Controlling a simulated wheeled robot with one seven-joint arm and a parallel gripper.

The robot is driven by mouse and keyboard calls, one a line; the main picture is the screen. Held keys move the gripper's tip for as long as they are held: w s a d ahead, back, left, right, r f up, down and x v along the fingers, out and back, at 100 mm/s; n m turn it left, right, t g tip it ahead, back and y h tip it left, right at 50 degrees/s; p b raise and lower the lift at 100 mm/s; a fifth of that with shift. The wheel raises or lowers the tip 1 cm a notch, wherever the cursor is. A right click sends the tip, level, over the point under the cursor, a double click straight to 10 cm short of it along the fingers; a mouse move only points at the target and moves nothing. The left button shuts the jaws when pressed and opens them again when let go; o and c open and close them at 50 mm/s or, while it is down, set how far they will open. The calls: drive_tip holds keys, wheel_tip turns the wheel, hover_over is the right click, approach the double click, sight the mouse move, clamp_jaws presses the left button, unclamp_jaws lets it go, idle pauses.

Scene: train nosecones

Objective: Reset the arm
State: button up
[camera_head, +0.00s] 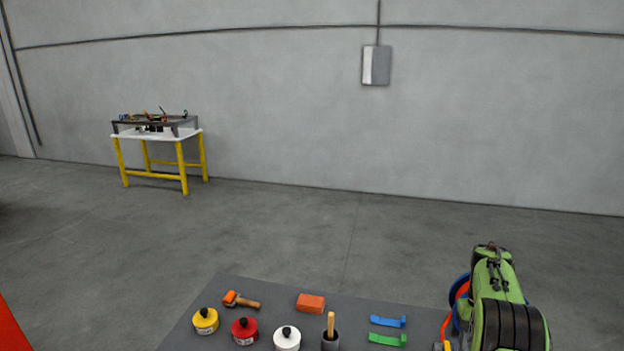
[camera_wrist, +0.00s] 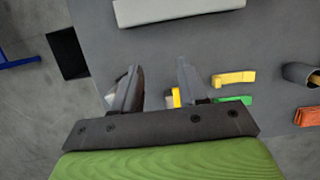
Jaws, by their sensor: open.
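My arm shows at the right edge of the near table in the head view, as a green and black link; its gripper is not clearly visible there. In the wrist view my gripper (camera_wrist: 157,88) is open, with its two dark fingers apart over the grey table top (camera_wrist: 150,45). Nothing is held between the fingers. A small yellow piece (camera_wrist: 175,97) shows just beside the right finger, partly hidden by it.
The table holds yellow (camera_head: 206,321), red (camera_head: 245,331) and white (camera_head: 287,339) pots, an orange-headed tool (camera_head: 240,300), an orange block (camera_head: 311,303), a dark cup (camera_head: 330,341), and blue (camera_head: 388,321) and green (camera_head: 387,340) brackets. A yellow-legged table (camera_head: 158,137) stands far left.

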drive_tip(key=s+a+r+n+t+h+b, duration=0.1)
drive_tip(key=s+a+r+t, duration=0.45)
drive_tip(key=a+r, duration=0.85)
drive_tip(key=s+a+t, duration=0.1)
drive_tip(key=s+a, duration=0.2)
drive_tip(key=s, duration=0.3)
drive_tip(key=s+a+n+t+b, duration=0.1)
drive_tip(key=s+a, duration=0.2)
drive_tip(key=s, duration=0.4)
drive_tip(key=s+a+f+n+t, duration=0.1)
drive_tip(key=s+a, duration=0.2)
drive_tip(key=s, duration=0.4)
drive_tip(key=shift+s+b, duration=0.25)
drive_tip(key=shift+b, duration=0.15)
